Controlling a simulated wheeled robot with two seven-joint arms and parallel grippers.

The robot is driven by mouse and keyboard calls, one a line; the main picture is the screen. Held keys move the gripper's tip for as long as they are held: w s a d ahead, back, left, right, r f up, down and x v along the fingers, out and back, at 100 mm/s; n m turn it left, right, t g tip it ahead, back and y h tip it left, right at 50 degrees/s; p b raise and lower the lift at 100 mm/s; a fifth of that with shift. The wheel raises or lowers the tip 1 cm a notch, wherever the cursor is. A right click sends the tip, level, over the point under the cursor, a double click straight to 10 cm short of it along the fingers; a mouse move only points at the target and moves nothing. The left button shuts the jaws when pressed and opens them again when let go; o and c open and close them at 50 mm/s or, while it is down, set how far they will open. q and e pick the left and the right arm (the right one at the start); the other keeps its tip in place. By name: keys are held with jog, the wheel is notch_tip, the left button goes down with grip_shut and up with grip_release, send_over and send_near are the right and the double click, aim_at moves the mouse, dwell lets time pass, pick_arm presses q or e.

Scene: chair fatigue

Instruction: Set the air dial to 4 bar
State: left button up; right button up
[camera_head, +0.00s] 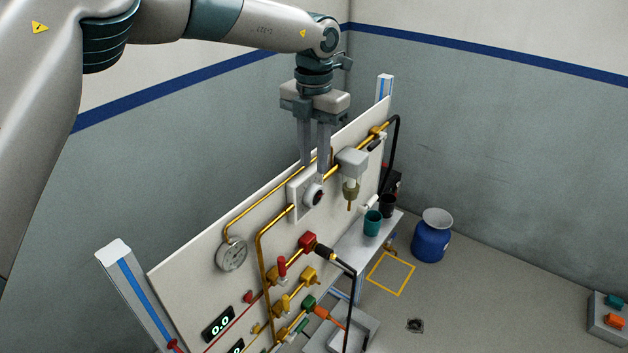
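The air dial (314,196) is a dark round knob with a pale face on a white plate, fixed to the upright panel. My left gripper (314,173) points down just above the dial. Its two grey fingers are apart with a gap between them, and I see nothing held. The right fingertip overlaps the dial's upper edge in the picture; I cannot tell whether it touches. A round pressure gauge (232,254) sits lower left on the panel; its reading is too small to tell. My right gripper is not in view.
Yellow pipes and a grey filter unit (352,162) sit close right of the dial. Red, yellow and green valves (308,242) and a green digital display (219,324) are lower. A shelf (372,252) holds a teal cup (372,222). A blue drum (432,238) stands on the floor.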

aim_at(314, 186)
pick_arm(q)
notch_tip(314, 186, down, 8)
jog(key=p, duration=0.3)
jog(key=shift+f+p, duration=0.2)
jog(key=shift+p, duration=0.15)
jog(key=shift+f, duration=0.1)
grip_shut()
